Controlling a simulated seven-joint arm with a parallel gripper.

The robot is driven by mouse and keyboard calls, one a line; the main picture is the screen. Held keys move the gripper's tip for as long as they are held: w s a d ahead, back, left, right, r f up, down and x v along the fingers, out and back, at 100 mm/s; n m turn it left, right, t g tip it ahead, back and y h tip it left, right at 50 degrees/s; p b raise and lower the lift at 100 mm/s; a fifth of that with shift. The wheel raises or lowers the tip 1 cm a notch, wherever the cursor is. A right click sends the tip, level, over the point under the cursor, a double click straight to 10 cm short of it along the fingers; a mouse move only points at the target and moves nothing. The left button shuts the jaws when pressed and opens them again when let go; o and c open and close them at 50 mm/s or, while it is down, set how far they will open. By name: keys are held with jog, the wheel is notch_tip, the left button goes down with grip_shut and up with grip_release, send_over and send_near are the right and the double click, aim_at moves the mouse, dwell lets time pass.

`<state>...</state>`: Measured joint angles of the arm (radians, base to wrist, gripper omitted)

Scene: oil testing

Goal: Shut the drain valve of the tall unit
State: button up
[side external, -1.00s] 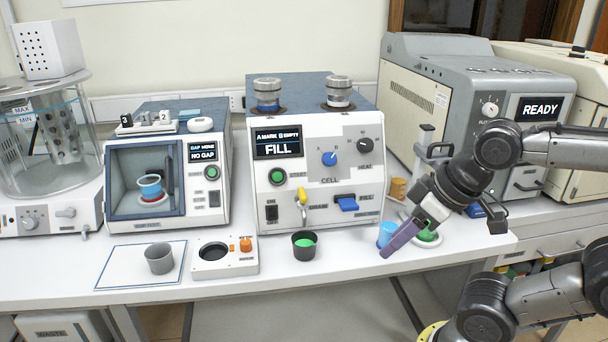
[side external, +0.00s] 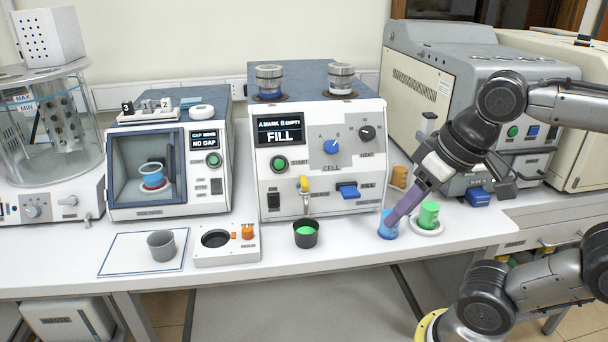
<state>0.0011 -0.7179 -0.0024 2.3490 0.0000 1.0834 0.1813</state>
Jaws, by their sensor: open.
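The middle white unit (side external: 280,140) with a blue top shows FILL on its screen. I take it as the tall unit. Its yellow valve lever (side external: 303,184) sits on a small spout at the lower front and looks roughly upright; whether it is open or shut I cannot tell. A dark cup with a green inside (side external: 305,234) stands below the spout. My gripper (side external: 390,229) has purple fingers and is open, right of the unit and well away from the yellow lever. The fingertips overlap a blue cup (side external: 383,231) in the picture; contact is unclear.
A blue lever (side external: 347,190) is right of the yellow one. A green cup (side external: 428,213) stands on a white dish (side external: 438,229) right of my fingers. A white block with a dark hole (side external: 228,255) and a grey cup (side external: 161,246) are left. The front bench between is mostly clear.

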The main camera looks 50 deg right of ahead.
jog(key=w+d+r+m+g, duration=0.3)
jog(key=w+r+m, duration=0.2)
jog(key=w+r, duration=0.8)
jog(key=m+g, duration=0.2)
send_over(304, 179)
notch_tip(304, 179, down, 6)
jog(key=r, duration=0.1)
notch_tip(304, 179, down, 14)
jog(key=shift+a+r, duration=0.1)
jog(key=shift+r, duration=0.1)
grip_shut()
